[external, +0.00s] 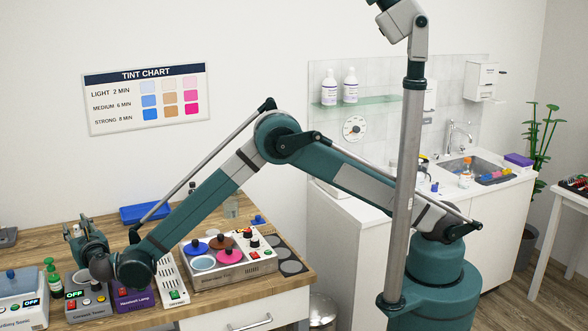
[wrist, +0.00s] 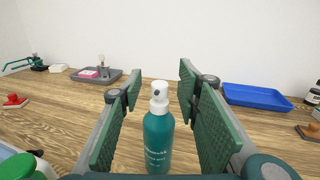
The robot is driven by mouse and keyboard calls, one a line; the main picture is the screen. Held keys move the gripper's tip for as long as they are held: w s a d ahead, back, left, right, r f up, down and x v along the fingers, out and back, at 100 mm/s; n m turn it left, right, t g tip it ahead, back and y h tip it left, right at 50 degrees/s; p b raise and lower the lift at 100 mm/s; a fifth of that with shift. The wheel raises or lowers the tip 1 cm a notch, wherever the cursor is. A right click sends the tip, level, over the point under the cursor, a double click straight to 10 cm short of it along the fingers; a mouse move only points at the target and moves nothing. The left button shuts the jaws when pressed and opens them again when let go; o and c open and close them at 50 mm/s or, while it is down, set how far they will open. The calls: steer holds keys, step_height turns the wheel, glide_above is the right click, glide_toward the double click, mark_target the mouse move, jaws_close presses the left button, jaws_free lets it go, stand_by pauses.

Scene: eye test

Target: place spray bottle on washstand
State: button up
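The spray bottle (wrist: 158,140), teal with a white spray head, stands upright between the fingers of my gripper (wrist: 159,88) in the wrist view. The fingers are open, with a gap on each side of the bottle. Its base is hidden at the bottom of that view. In the external view my gripper (external: 82,238) is low over the left part of the wooden bench, and I cannot make out the bottle there. The washstand (external: 492,222) is the white cabinet with a sink at the right of the external view, far from my gripper.
The bench (external: 290,262) also holds a device with coloured lids (external: 226,258), boxes with displays and a green pump bottle (external: 53,277). A blue tray (wrist: 256,96) lies behind to the right, a grey tray (wrist: 88,76) to the left. The sink (external: 478,169) has small items around it.

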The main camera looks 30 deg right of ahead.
jaws_close()
stand_by(0.3)
stand_by(0.3)
steer(key=shift+r+p, duration=0.4)
steer(key=shift+r, duration=4.6)
